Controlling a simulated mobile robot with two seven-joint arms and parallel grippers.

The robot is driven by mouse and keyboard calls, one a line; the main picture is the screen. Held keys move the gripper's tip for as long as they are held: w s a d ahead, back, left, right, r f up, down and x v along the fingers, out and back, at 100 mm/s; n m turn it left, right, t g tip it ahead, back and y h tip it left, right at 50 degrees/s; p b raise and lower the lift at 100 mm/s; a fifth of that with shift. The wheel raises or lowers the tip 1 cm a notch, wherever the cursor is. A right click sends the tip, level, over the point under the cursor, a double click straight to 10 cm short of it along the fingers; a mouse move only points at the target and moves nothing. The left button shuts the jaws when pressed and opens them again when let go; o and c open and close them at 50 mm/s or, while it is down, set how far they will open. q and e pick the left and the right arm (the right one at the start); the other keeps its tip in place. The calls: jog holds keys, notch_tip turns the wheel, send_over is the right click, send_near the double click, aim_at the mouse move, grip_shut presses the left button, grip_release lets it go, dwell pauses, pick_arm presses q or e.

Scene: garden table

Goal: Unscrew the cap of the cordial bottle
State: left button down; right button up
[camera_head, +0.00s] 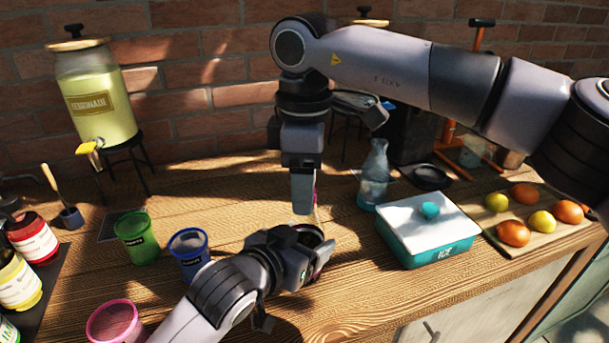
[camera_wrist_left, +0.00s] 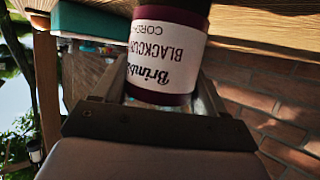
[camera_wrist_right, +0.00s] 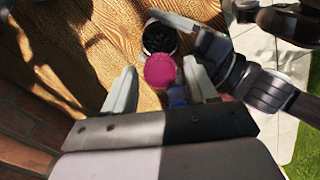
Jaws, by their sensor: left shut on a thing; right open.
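The cordial bottle (camera_head: 323,258) stands on the table in the head view, mostly hidden behind my left gripper (camera_head: 308,252). In the left wrist view the bottle (camera_wrist_left: 166,60) shows dark glass and a white label reading blackcurrant cordial, between the fingers. My left gripper is shut on its body. The magenta cap (camera_wrist_right: 160,70) shows in the right wrist view in line with the bottle's dark shoulder (camera_wrist_right: 160,38). My right gripper (camera_wrist_right: 160,88) is open above it, one finger on each side and apart from the cap. In the head view my right gripper (camera_head: 306,200) points down over the bottle.
A teal box with a white lid (camera_head: 428,225) and a glass carafe (camera_head: 374,178) stand to the right. Blue (camera_head: 189,255), green (camera_head: 137,237) and pink (camera_head: 115,322) cups stand left. Fruit lies on a board (camera_head: 562,234). A drink dispenser (camera_head: 93,95) stands at the back left.

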grip_shut()
jog(key=n, duration=0.4)
jog(key=shift+n, duration=0.4)
jog(key=n, duration=0.9)
jog(key=shift+r, duration=0.1)
jog(key=n, duration=1.2)
jog(key=shift+n, duration=0.4)
jog(key=n, duration=2.7)
jog(key=shift+r, duration=0.1)
